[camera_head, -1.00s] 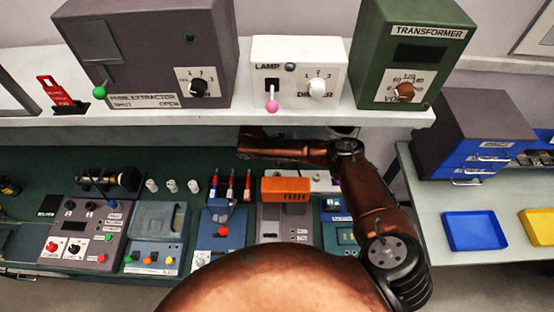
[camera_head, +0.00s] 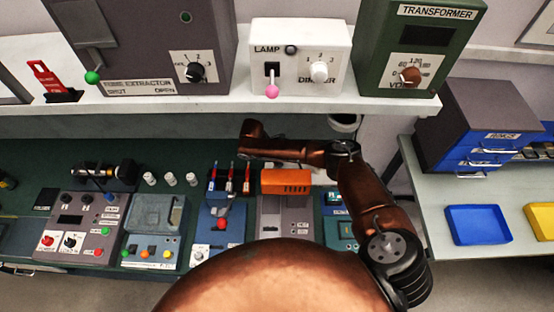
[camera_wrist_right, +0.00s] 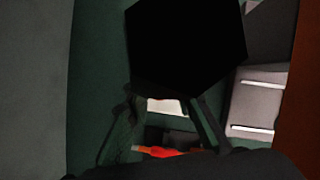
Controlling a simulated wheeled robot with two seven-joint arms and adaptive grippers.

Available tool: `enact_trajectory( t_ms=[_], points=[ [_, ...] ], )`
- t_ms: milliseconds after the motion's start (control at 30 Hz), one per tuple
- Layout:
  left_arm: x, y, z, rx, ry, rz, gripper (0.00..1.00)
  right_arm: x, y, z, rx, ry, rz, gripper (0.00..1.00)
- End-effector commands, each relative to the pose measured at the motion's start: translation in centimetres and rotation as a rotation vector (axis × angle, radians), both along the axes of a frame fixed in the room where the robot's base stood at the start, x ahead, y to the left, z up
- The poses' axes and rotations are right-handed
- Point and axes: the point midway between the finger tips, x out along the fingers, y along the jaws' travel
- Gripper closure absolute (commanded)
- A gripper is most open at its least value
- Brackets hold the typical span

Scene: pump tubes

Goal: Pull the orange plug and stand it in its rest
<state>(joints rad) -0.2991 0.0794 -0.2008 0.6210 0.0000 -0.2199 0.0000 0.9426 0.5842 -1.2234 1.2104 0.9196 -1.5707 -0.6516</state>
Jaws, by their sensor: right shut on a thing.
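In the right wrist view my right gripper (camera_wrist_right: 163,108) shows as two dark fingers, shut on a black six-sided thing (camera_wrist_right: 187,42). It is too dark to tell whether this is the plug. A red-orange piece (camera_wrist_right: 168,152) shows low between the fingers; I cannot tell whether it is held or lies beyond. In the head view my right arm reaches in from the right over the bench, and its fingers are not distinct. Several thin coloured plugs (camera_head: 230,178) stand upright in a row on the bench. I cannot pick out the orange plug or its rest for certain. My left gripper is not in view.
An orange slotted box (camera_head: 285,182) stands right of the plug row. A blue unit with a red knob (camera_head: 222,223) is in front of that row. Above, a shelf (camera_head: 220,110) bears the extractor, lamp dimmer (camera_head: 298,60) and transformer (camera_head: 415,50). A blue tray (camera_head: 478,225) lies at right.

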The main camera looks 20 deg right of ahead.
Motion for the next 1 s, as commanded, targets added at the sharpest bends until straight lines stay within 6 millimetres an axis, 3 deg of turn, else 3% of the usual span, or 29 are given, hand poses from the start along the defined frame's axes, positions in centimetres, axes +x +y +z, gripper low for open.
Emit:
enact_trajectory(
  t_ms=[1000],
  points=[
    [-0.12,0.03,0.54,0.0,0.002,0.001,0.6,-0.02,-0.03,0.0,0.0,0.0,0.0,1.0]
  ],
)
